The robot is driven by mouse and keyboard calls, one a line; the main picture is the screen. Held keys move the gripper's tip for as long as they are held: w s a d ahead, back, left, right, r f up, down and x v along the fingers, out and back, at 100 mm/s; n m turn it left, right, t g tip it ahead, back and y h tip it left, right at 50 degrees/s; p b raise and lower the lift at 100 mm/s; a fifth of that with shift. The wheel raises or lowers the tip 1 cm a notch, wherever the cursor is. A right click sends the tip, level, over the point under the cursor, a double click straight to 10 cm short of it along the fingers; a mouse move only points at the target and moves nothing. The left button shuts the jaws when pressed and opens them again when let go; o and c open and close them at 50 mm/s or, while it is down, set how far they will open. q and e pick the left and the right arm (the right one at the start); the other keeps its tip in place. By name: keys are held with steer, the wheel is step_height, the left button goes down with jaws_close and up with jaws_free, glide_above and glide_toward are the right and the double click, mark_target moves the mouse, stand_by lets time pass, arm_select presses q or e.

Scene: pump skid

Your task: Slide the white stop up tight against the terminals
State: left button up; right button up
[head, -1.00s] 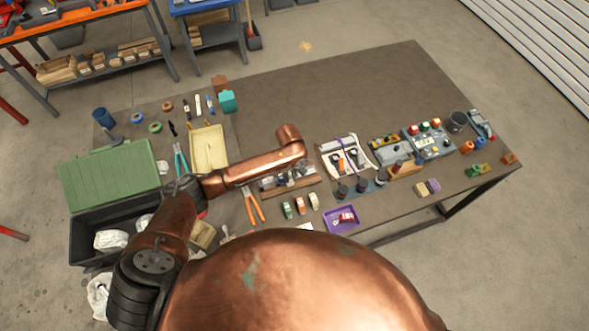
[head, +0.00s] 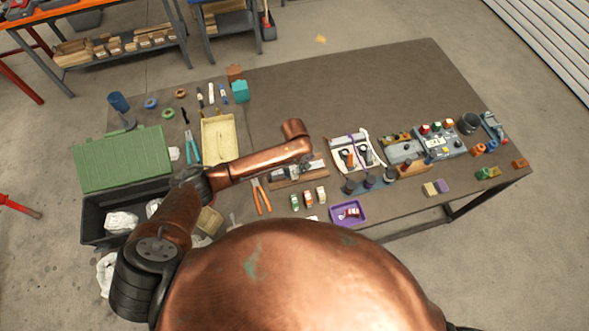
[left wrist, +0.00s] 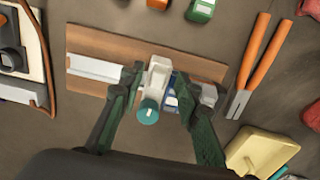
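A wooden board (left wrist: 205,67) carries a pale metal rail (left wrist: 95,68) in the left wrist view; it also shows in the head view (head: 288,184). The white stop (left wrist: 157,76), a pale upright block, sits on the rail with a teal round knob in front of it. Blue and white terminals (left wrist: 171,98) are just to its right, partly hidden by a finger. A grey block (left wrist: 209,94) is further right. My left gripper (left wrist: 160,78) has its dark green fingers apart, one on each side of the white stop. I cannot tell whether they touch it. My right gripper is out of view.
Orange-handled pliers (left wrist: 250,65) lie beside the board. A cream tray (left wrist: 262,150) is close by. Small coloured blocks (head: 308,199) and a purple tray (head: 348,212) lie along the near edge. The table's far middle (head: 350,90) is clear.

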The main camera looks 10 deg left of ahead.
arm_select(q)
step_height(320, 180, up, 12)
stand_by(0.6)
stand_by(0.4)
